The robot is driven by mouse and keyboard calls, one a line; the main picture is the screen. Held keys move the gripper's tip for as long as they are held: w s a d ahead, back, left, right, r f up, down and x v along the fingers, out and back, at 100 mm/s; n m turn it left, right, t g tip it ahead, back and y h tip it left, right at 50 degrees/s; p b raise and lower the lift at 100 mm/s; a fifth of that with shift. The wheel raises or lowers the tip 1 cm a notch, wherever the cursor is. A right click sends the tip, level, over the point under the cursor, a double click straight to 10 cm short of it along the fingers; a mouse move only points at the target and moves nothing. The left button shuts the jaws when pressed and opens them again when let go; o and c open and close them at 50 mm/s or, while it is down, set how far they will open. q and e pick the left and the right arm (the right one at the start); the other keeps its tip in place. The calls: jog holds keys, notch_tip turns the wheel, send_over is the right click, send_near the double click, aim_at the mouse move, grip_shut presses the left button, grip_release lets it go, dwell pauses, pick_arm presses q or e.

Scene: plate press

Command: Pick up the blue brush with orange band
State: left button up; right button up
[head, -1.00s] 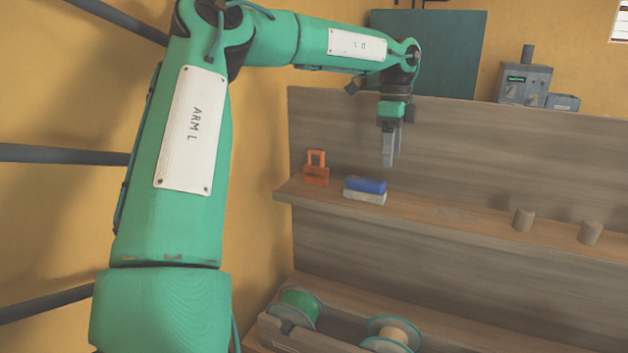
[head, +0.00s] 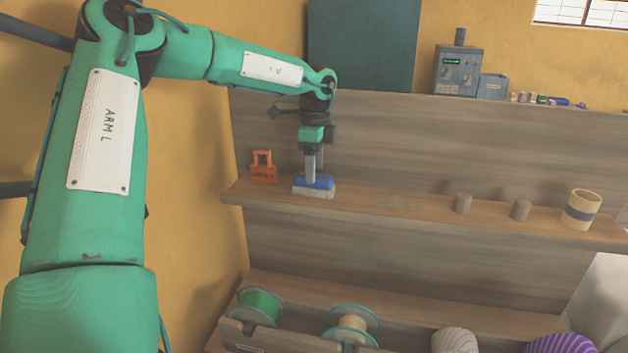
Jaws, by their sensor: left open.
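A blue brush (head: 325,182) with a pale underside lies on the upper shelf, towards its left end. I see no orange band on it; part of it is behind my finger. My left gripper (head: 311,179) points straight down at the brush, its finger overlapping the brush's upper part in the head view. The jaws are open, seen nearly edge-on. I cannot tell whether the fingers straddle the brush or touch it. My right gripper is not in view.
An orange padlock-like object (head: 263,175) stands just left of the brush. The shelf between is clear. Spools (head: 259,306) sit below; a back panel (head: 400,135) rises behind.

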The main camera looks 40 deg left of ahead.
pick_arm(q)
jog(key=f, duration=0.1)
jog(key=f+p, duration=0.1)
jog(key=f, duration=0.1)
jog(key=shift+a+f, duration=0.1)
jog(key=shift+a, duration=0.2)
jog(key=shift+d+f, duration=0.1)
jog(key=shift+f, duration=0.15)
jog(key=shift+c, duration=0.6)
jog(key=c, duration=1)
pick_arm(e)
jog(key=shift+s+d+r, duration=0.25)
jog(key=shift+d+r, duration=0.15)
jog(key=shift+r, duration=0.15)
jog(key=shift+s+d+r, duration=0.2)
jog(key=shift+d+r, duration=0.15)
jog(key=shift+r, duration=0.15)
pick_arm(q)
jog(key=shift+r, duration=0.2)
